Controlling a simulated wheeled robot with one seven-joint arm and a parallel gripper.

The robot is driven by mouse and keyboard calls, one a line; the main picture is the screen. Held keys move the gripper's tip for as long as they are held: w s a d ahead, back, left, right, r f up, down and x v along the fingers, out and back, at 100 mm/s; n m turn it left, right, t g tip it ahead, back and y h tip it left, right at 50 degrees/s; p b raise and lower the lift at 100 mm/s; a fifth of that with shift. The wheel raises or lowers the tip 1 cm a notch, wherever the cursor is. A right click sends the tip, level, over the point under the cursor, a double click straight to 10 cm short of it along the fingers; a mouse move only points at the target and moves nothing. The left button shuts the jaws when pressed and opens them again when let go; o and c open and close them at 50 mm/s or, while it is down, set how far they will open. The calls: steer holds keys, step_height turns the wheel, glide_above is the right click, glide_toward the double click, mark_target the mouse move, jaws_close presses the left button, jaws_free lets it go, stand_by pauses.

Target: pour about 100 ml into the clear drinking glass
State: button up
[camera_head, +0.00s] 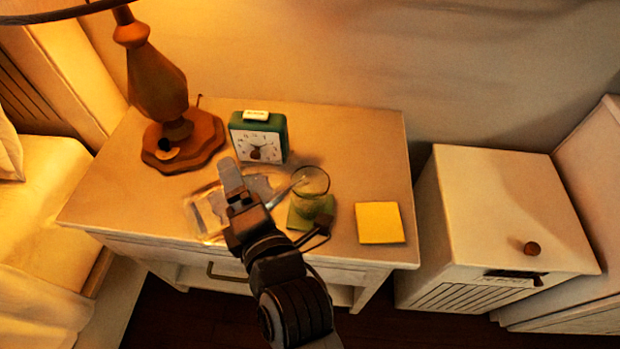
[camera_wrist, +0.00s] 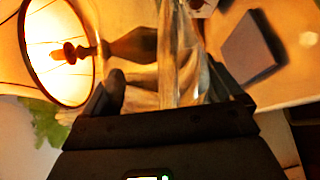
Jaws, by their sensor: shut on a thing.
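The clear drinking glass (camera_head: 312,181) stands on a green coaster (camera_head: 297,218) on the nightstand, just right of my gripper. My gripper (camera_head: 232,178) is shut on a clear vessel (camera_head: 207,212), which lies tilted well over to its side. The vessel's narrow end points right, to the glass's rim. In the wrist view the clear vessel (camera_wrist: 178,60) shows between the fingers of my gripper (camera_wrist: 172,98). My gripper hides part of the vessel. I cannot tell the level in the glass or whether liquid is flowing.
A green alarm clock (camera_head: 259,137) stands behind the vessel. A wooden lamp (camera_head: 163,85) stands at the back left. A yellow note pad (camera_head: 379,222) lies right of the glass. The nightstand top (camera_head: 360,145) is free at the back right. A white cabinet (camera_head: 500,205) stands further right.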

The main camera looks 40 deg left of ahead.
steer(key=shift+r, duration=0.35)
steer(key=shift+s+a, duration=0.1)
steer(key=shift+s, duration=0.2)
steer(key=shift+s+r, duration=0.1)
steer(key=shift+r+m, duration=0.2)
steer(key=shift+m, duration=0.3)
stand_by(1.2)
steer(key=f+n, duration=0.1)
steer(key=s+f+n, duration=0.1)
steer(key=f+n, duration=0.1)
steer(key=shift+s+a+f, duration=0.15)
steer(key=shift+a, duration=0.15)
